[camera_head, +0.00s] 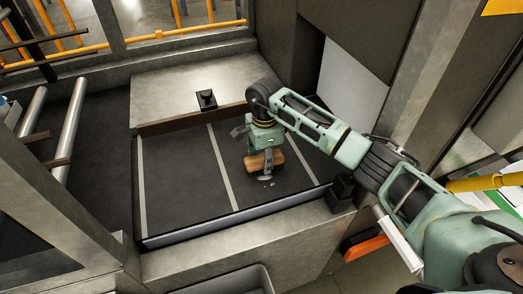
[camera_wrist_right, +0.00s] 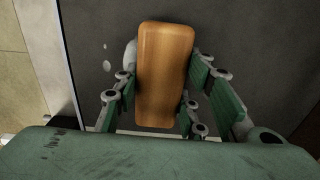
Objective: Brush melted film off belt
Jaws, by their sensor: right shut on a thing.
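A wooden-backed brush (camera_head: 265,161) is in my right gripper (camera_head: 262,150), low over the dark belt (camera_head: 180,178). In the right wrist view the brush's orange-brown wooden block (camera_wrist_right: 165,70) sits between the fingers of my right gripper (camera_wrist_right: 165,95). Its underside is hidden, so I cannot tell whether it touches the belt. Small pale spots of film (camera_head: 271,183) lie on the belt just in front of the brush. In the right wrist view, pale spots (camera_wrist_right: 106,66) show left of the block, and a larger pale patch is partly hidden behind it. My left gripper is not in view.
A metal frame borders the belt, with a flat plate (camera_head: 185,88) behind it and a small black block (camera_head: 206,99) at the back edge. Metal rollers (camera_head: 68,130) lie at left. A grey bin (camera_head: 232,282) stands in front. The belt's left part is clear.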

